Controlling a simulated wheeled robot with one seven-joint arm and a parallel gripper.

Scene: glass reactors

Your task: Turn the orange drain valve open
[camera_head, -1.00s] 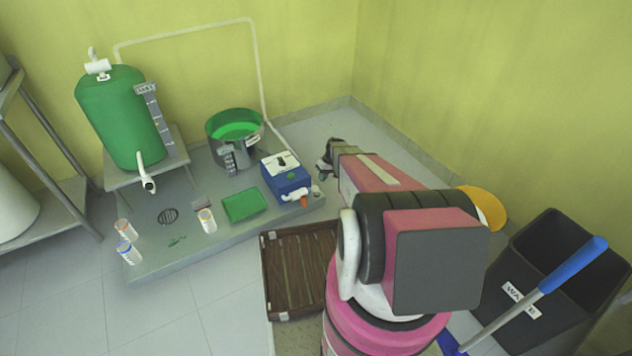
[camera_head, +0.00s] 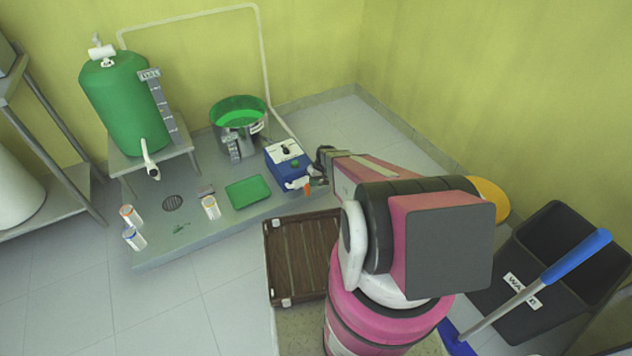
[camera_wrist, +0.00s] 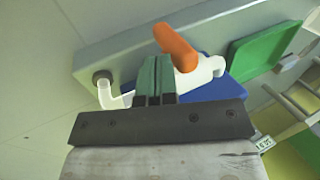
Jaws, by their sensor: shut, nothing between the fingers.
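The orange drain valve handle (camera_wrist: 176,47) sits on a white pipe fitting (camera_wrist: 203,72) in the wrist view, just beyond my gripper. In the head view the orange handle (camera_head: 307,189) is a small spot at the front of the blue box (camera_head: 287,165), beside my gripper (camera_head: 325,165). In the wrist view my gripper (camera_wrist: 155,72) has its greenish fingers shut together with nothing between them. The fingertips overlap the left side of the white fitting in the picture, below the handle. I cannot tell whether they touch it.
A green tray (camera_head: 248,193) lies left of the blue box, and a steel pot (camera_head: 239,140) of green liquid stands behind. A green tank (camera_head: 122,108) stands further left. A brown slatted crate (camera_head: 300,270) is in front. A black waste bin (camera_head: 545,265) stands at the right.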

